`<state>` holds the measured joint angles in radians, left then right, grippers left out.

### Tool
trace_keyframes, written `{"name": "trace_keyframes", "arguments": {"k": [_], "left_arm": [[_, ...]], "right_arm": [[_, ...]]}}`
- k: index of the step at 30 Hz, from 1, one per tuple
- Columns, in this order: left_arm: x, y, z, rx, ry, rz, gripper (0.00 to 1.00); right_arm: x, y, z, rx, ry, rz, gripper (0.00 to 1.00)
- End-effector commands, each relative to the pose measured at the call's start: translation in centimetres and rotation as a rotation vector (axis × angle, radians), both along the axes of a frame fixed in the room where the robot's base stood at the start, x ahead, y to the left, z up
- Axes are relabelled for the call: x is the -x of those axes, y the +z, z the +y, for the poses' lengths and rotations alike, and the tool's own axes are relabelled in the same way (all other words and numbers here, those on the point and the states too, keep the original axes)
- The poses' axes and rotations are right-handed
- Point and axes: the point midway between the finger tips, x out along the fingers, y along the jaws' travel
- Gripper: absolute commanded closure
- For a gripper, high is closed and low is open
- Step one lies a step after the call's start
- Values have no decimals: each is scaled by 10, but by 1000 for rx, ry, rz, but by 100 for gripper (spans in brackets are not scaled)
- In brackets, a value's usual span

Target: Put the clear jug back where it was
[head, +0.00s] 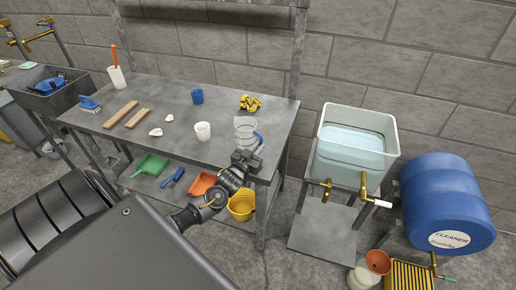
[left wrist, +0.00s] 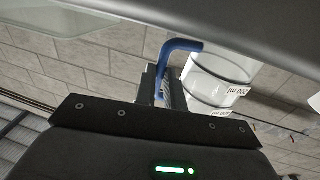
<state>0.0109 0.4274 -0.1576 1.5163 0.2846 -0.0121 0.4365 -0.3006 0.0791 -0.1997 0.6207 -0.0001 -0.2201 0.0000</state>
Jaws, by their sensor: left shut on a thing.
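The clear jug (head: 244,131) is near the right end of the grey metal table, at its front edge. It has a blue handle (head: 259,139). My left gripper (head: 248,156) is at the jug's handle side and is shut on the handle. In the left wrist view the blue handle (left wrist: 182,46) runs down between the fingers (left wrist: 161,88), and the clear jug wall with white volume marks (left wrist: 222,80) is just to the right. I cannot tell whether the jug's base touches the table. My right gripper is not in view.
On the table (head: 165,100) are a white cup (head: 203,131), a blue cup (head: 197,96), yellow-black coiled item (head: 250,103), wooden strips (head: 130,117) and white pieces. To the right stand a clear water tank (head: 352,150) with brass taps and a blue cleaner drum (head: 445,200).

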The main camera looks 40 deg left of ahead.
Motion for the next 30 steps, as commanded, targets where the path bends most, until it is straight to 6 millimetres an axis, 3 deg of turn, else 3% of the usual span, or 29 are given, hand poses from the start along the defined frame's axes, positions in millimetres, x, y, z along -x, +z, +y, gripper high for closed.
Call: {"name": "trace_keyframes", "arguments": {"k": [5, 6, 11, 21, 26, 30], "left_arm": [[0, -4, 0, 0, 0, 0, 100], [0, -4, 0, 0, 0, 1, 87], [0, -3, 0, 0, 0, 1, 68], [0, 3, 0, -1, 0, 0, 68], [25, -3, -4, 0, -1, 3, 68], [56, -3, -8, 0, -1, 3, 68]], "right_arm": [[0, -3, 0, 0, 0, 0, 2], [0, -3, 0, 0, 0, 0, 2], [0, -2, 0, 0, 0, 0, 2], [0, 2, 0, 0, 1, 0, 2], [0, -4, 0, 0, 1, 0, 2], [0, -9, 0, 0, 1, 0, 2]]}}
